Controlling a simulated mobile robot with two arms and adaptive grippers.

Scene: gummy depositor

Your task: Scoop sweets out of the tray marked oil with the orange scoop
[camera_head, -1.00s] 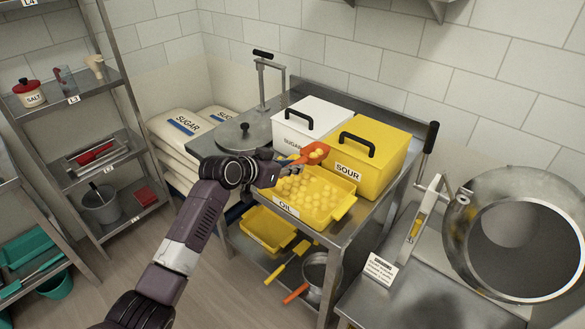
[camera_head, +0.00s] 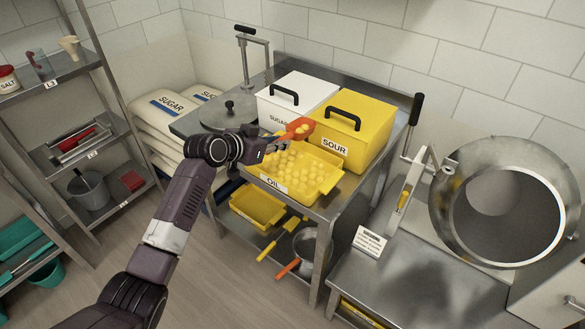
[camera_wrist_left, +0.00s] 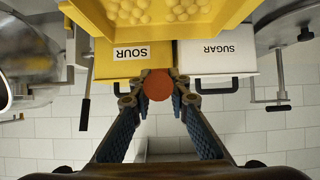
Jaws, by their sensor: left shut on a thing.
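The orange scoop (camera_head: 300,128) is held by my left gripper (camera_head: 276,145) above the back part of the yellow tray marked OIL (camera_head: 292,193). A few pale yellow sweets show in the scoop. Many more round sweets (camera_head: 294,163) lie in the tray. In the left wrist view the fingers are closed on the scoop, of which an orange round part (camera_wrist_left: 158,85) shows between the fingertips. The tray's yellow wall (camera_wrist_left: 224,28) is at the top of that view. My right gripper is not in view.
Behind the tray stand a white SUGAR bin (camera_head: 291,100) and a yellow SOUR bin (camera_head: 355,135), both with black handles. A round metal lid (camera_head: 218,112) is left of the tray. A large steel drum (camera_head: 445,215) stands at the right. An empty yellow tray (camera_head: 256,208) sits below.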

